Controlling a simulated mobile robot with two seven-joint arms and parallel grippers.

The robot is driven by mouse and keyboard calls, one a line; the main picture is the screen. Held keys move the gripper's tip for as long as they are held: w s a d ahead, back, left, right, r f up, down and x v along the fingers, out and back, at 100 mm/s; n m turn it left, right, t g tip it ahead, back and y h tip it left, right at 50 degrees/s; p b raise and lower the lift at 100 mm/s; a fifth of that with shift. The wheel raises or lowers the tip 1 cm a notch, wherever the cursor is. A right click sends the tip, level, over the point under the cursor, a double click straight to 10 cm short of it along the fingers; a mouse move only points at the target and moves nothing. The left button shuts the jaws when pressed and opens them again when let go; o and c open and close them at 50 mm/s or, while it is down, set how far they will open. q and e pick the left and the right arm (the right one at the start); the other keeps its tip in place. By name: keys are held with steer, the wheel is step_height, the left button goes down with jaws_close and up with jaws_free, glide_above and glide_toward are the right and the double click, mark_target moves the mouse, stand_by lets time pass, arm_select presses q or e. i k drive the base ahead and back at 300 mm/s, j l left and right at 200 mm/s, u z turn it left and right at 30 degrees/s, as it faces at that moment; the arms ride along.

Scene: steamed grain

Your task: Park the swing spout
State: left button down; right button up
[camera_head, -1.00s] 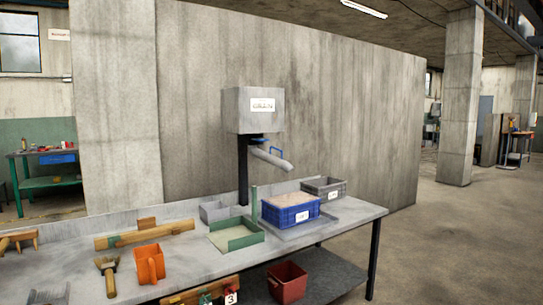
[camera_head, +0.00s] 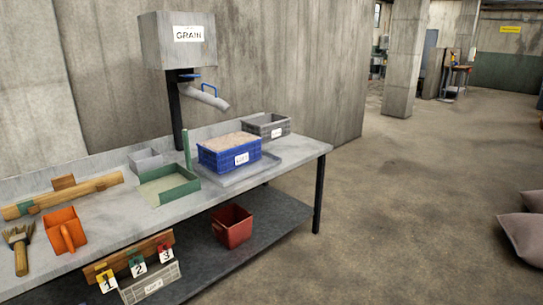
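The swing spout (camera_head: 208,97) is a grey tube under the grey box marked GRAIN (camera_head: 179,42). It slopes down to the right and has a blue handle (camera_head: 208,82) on top. Its open end hangs above the blue crate (camera_head: 243,158), which is heaped with pale grain (camera_head: 229,142) and stands on a grey tray (camera_head: 264,170). A dark post (camera_head: 178,119) holds the box up from the bench. Neither of my grippers is in view.
A grey crate (camera_head: 263,120) stands behind the blue one. A green open tray (camera_head: 167,194), an orange scoop (camera_head: 68,238) and a brush (camera_head: 20,255) lie to the left on the bench. A red bin (camera_head: 232,231) stands on the lower shelf. Floor at right is clear except for sacks (camera_head: 522,235).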

mark_target(212, 101)
steer(key=i+l+z, duration=0.25)
steer(key=i, duration=0.35)
steer(key=i+z, duration=0.25)
steer(key=i, duration=0.35)
steer(key=i+u, duration=0.15)
steer(key=i, duration=0.5)
steer(key=i+l+u, duration=0.15)
steer(key=i, duration=0.5)
steer(key=i+l+u, duration=0.35)
steer(key=i, duration=0.25)
steer(key=i+l+u, duration=0.4)
steer(key=i, duration=0.15)
